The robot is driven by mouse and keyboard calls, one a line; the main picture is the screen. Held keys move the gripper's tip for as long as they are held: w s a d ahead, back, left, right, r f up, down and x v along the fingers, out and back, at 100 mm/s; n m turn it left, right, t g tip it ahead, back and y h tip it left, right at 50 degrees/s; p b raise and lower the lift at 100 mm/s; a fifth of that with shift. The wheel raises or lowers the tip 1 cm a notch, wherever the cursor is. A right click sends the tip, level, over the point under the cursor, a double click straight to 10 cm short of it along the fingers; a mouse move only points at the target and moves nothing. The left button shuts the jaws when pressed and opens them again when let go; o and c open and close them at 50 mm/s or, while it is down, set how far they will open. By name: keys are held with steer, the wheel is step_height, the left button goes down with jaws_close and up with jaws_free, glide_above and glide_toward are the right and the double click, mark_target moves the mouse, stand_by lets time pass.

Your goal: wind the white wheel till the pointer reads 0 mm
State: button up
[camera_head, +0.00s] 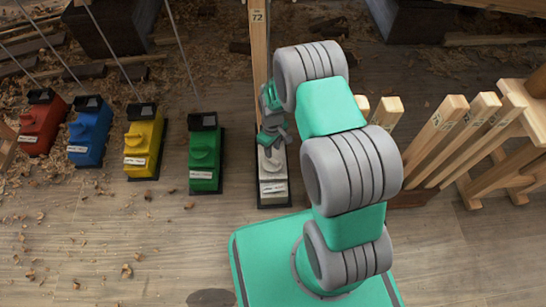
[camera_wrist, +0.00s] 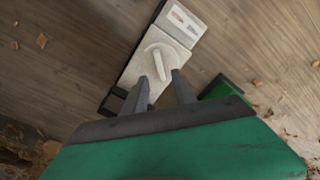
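The white wheel (camera_wrist: 158,63) is a round disc with a raised bar across it, on a white housing on a dark base in the wrist view. A label plate (camera_wrist: 183,20) sits at the housing's far end; its marks are too small to read. In the head view the white housing (camera_head: 272,187) stands right of the green one, and my gripper hides its wheel. My gripper (camera_wrist: 160,80) is open. Its two fingers point at the wheel, with the bar's near end between them in the picture; I cannot tell whether they touch it. I see no readable pointer or scale.
Green (camera_head: 204,155), yellow (camera_head: 144,145), blue (camera_head: 90,130) and red (camera_head: 42,122) housings stand in a row to the left. A wooden post marked 72 (camera_head: 258,45) rises behind the white housing. Timber frames (camera_head: 470,140) stand right. Shavings litter the floor.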

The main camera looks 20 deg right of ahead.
mark_target(273, 159)
step_height(273, 159, down, 7)
steer(key=b, duration=0.2)
steer(key=shift+r+b, duration=0.1)
steer(key=shift+b, duration=0.3)
jaws_close()
